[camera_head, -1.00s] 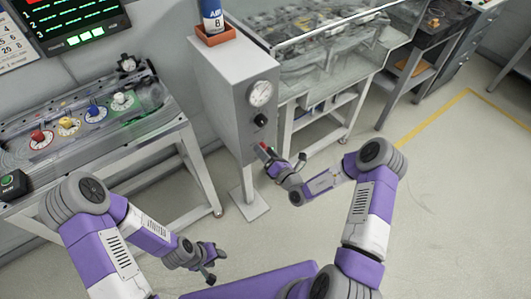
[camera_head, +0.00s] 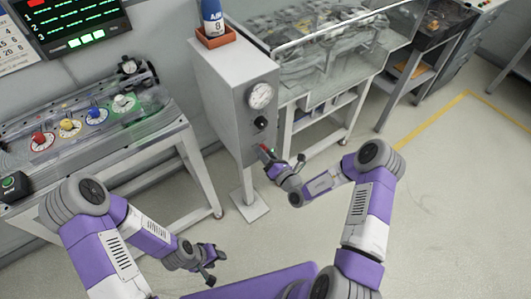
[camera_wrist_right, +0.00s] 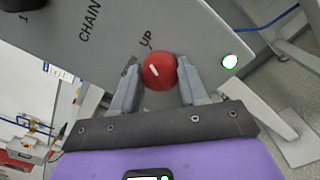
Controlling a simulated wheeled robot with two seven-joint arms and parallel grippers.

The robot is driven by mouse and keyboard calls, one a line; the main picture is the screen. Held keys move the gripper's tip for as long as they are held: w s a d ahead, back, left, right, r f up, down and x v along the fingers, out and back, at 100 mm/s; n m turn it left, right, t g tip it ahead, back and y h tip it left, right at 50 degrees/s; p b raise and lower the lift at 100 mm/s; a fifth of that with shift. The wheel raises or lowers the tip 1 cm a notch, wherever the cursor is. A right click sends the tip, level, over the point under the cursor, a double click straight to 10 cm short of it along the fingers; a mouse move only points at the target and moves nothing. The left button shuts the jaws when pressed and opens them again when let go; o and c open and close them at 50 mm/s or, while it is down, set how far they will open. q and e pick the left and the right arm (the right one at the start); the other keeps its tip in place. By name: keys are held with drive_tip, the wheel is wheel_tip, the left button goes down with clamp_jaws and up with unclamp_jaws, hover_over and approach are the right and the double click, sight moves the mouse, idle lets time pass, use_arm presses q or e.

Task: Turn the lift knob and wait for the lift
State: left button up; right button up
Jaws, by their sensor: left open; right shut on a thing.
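The red lift knob (camera_wrist_right: 160,70) with a white pointer line sits on the grey panel in the right wrist view, beside the word "UP". My right gripper (camera_wrist_right: 158,84) is shut on it, one finger on each side. In the head view the red knob (camera_head: 264,148) shows small on the front of the grey cabinet (camera_head: 222,100), with my right gripper (camera_head: 272,158) at it. My left gripper (camera_head: 208,264) is open and empty, low over the floor and away from the cabinet.
A round gauge (camera_head: 260,95) and a black knob (camera_head: 261,122) are above the red knob. A small lamp (camera_wrist_right: 230,61) with a green rim is on the panel. A bench (camera_head: 100,140) with coloured knobs stands left, a glass-sided case (camera_head: 320,70) behind right. The right floor is clear.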

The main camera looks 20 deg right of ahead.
drive_tip(key=shift+n+p, duration=3.25)
drive_tip(key=shift+n, duration=2.35)
drive_tip(key=o, duration=1.1)
drive_tip(key=shift+c, duration=0.2)
drive_tip(key=p+v, duration=0.1)
drive_tip(key=v, duration=0.6)
drive_tip(key=shift+s, duration=0.3)
